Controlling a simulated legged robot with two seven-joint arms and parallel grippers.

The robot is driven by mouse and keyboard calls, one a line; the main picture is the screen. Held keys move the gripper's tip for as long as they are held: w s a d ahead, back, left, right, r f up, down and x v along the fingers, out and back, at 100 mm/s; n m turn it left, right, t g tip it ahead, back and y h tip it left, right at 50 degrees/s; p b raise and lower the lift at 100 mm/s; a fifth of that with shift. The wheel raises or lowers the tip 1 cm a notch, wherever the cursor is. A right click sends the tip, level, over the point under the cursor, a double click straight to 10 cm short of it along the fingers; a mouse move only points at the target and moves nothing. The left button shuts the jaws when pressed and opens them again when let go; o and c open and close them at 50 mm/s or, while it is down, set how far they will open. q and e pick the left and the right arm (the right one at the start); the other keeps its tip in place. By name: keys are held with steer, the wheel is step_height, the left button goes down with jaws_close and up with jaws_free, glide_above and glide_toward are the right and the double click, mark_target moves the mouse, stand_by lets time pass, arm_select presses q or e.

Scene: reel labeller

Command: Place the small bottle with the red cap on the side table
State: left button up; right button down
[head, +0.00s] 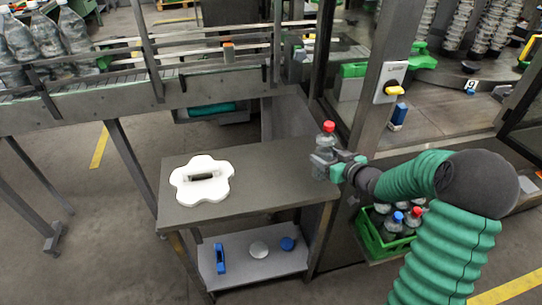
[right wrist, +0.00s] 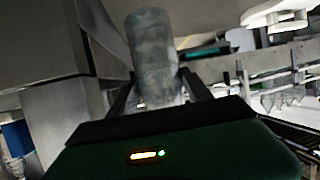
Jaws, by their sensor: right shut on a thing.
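The small bottle with the red cap (head: 326,141) is upright at the right end of the side table (head: 262,166). My right gripper (head: 325,164) is shut around the bottle's lower part, coming in from the right. In the right wrist view the grey, see-through bottle (right wrist: 153,50) stands between the two dark fingers; its cap is not visible there. In the head view the bottle's base is hidden by the gripper, so I cannot tell whether it touches the tabletop. My left gripper is not in view.
A white flower-shaped piece (head: 202,180) lies on the table's left half; the middle is clear. The lower shelf (head: 238,270) holds small blue and white items. A green crate (head: 371,238) of bottles stands below right. A machine post (head: 385,85) rises behind my gripper.

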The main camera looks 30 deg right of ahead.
steer(key=w+a+f, duration=0.1)
steer(key=w, duration=0.2)
steer(key=w+a+f, duration=0.1)
steer(key=w+f, duration=0.1)
steer(key=w, duration=0.2)
steer(key=w+a+f+b, duration=0.1)
steer(key=w+a, duration=0.1)
steer(key=w, duration=0.2)
steer(key=shift+w+f, duration=0.15)
steer(key=shift+w+d+f, duration=0.1)
steer(key=shift+d+f, duration=0.05)
steer(key=c, duration=0.8)
jaws_free()
steer(key=shift+f, duration=0.1)
steer(key=o, duration=0.3)
steer(key=shift+o, duration=0.2)
